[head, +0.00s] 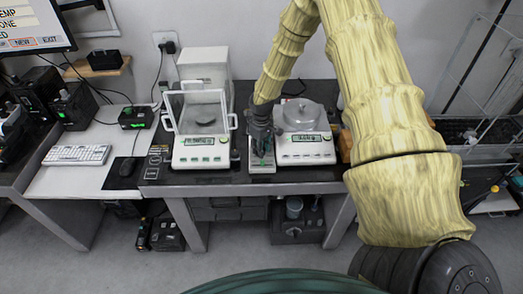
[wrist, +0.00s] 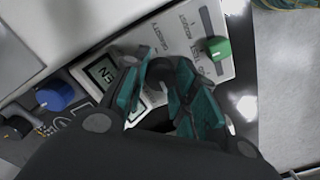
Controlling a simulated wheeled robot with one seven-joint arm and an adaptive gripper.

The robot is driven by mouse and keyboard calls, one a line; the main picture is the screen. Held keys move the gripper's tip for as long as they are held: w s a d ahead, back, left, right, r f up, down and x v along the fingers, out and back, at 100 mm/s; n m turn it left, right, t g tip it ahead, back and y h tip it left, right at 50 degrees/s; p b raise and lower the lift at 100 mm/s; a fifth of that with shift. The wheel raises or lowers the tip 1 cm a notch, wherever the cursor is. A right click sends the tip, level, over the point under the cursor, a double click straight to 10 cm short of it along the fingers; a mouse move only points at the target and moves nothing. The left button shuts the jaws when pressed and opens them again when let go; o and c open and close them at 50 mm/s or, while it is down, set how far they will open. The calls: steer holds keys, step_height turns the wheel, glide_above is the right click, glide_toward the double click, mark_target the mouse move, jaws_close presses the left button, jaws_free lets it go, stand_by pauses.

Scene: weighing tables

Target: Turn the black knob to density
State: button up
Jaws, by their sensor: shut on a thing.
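My gripper (head: 261,150) points down over a small pale control panel (head: 262,169) between two balances on the dark table. In the wrist view my gripper (wrist: 158,95) has its teal-padded fingers closed around a dark round knob, the black knob (wrist: 160,68). The fingers cover most of the knob, and its pointer cannot be made out. The panel shows in the wrist view (wrist: 176,35) with printed words beside the knob, partly hidden and hard to read. A small display (wrist: 103,71) and a green slider or knob (wrist: 217,48) are on it.
A draft-shield balance (head: 201,150) stands left of my gripper, and a balance with a round pan (head: 305,148) stands close on the right. A blue knob (wrist: 55,95) and another dark knob (wrist: 15,127) lie left in the wrist view. A keyboard (head: 77,155) is farther left.

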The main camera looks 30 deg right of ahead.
steer(key=m+b, duration=0.1)
steer(key=m, duration=0.3)
steer(key=shift+w+d+m+b, duration=0.1)
steer(key=shift+m+b, duration=0.2)
steer(key=shift+b, duration=0.1)
steer(key=m+b, duration=0.1)
steer(key=m, duration=0.4)
steer(key=m+b, duration=0.1)
steer(key=m, duration=0.4)
steer(key=shift+d+r, duration=0.1)
steer(key=m, duration=0.4)
steer(key=shift+m, duration=0.3)
steer(key=m, duration=0.6)
steer(key=m+p, duration=0.1)
steer(key=m, duration=0.4)
steer(key=shift+r+m+p, duration=0.1)
steer(key=shift+m+p, duration=0.2)
steer(key=m+p, duration=0.1)
steer(key=m, duration=0.2)
steer(key=shift+m, duration=0.3)
steer(key=shift+m+p, duration=0.45)
steer(key=shift+m, duration=1.25)
